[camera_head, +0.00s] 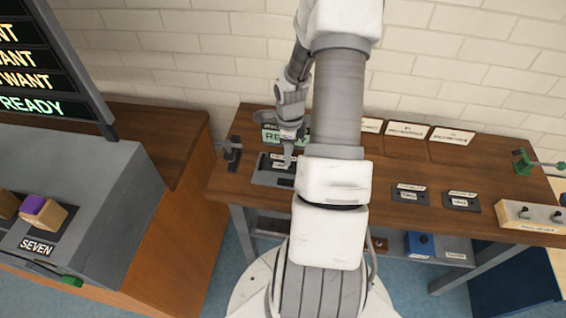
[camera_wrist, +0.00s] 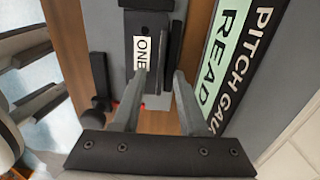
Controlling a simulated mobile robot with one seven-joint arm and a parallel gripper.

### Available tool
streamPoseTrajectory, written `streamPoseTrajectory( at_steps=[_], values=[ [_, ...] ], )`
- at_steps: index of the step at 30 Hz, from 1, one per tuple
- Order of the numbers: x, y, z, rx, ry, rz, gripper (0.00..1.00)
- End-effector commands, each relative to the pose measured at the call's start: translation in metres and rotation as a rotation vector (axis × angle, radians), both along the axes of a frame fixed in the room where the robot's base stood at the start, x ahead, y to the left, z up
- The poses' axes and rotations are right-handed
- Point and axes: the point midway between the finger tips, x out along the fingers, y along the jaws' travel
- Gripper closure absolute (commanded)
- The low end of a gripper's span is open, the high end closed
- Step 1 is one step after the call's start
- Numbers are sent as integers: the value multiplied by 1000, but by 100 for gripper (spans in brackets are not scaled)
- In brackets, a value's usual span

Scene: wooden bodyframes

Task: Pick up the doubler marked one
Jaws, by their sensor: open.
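The doubler marked ONE (camera_wrist: 140,22) is a dark plate with a white label. In the wrist view it lies on a grey base at top centre. A dark upright bar stands along its right side. My gripper (camera_wrist: 162,74) is open and empty, its fingertips just below the label in the picture. The left fingertip overlaps the label's lower end. I cannot tell whether the fingers touch the plate. In the head view my gripper (camera_head: 288,158) is over the grey fixture (camera_head: 262,178) at the bench's left end, partly hiding the dark labelled plates there.
A green-lit pitch gauge display (camera_wrist: 226,60) stands close to the right of my gripper in the wrist view. A dark clamp-like post (camera_head: 232,153) is left of the fixture. Two labelled dark plates (camera_head: 409,196) lie right on the wooden bench (camera_head: 385,222), with bare wood around them.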

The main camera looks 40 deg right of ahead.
Motion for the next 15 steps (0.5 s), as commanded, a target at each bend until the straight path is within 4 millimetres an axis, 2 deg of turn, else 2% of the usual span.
streamPoseTrajectory(
  at_steps=[6,8,13,15],
  values=[
    [0,0,-1,-1,-1,0,57],
    [0,0,-1,-1,-1,0,66],
    [0,0,-1,0,0,0,97],
    [0,0,0,0,0,-1,100]
  ],
)
